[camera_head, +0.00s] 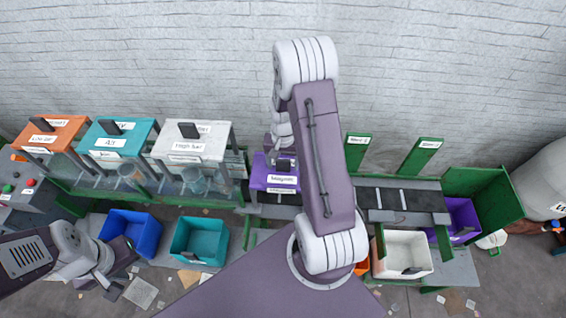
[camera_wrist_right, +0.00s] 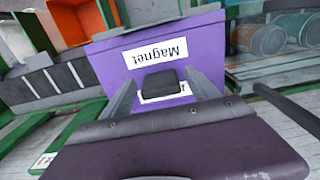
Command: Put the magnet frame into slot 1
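The purple magnet frame (camera_head: 261,181), labelled "Magnet", stands over the belt left of my right arm in the head view. In the right wrist view the purple frame (camera_wrist_right: 110,65) fills the upper middle, and its dark handle (camera_wrist_right: 160,80) sits between my right gripper's (camera_wrist_right: 160,88) two fingers. Those fingers are apart, with a gap on each side of the handle. Two green posts (camera_head: 357,152) (camera_head: 419,157) with small slot labels stand right of my arm; I cannot read the numbers surely. My left gripper (camera_head: 112,283) is low at the left, its fingers unclear.
Orange (camera_head: 48,133), teal (camera_head: 120,135) and white (camera_head: 190,142) frames stand left along the line. Blue (camera_head: 131,231), teal (camera_head: 199,240), white (camera_head: 402,254) and purple (camera_head: 459,218) bins stand in front. A control box (camera_head: 22,186) is at far left. My right arm hides the belt's middle.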

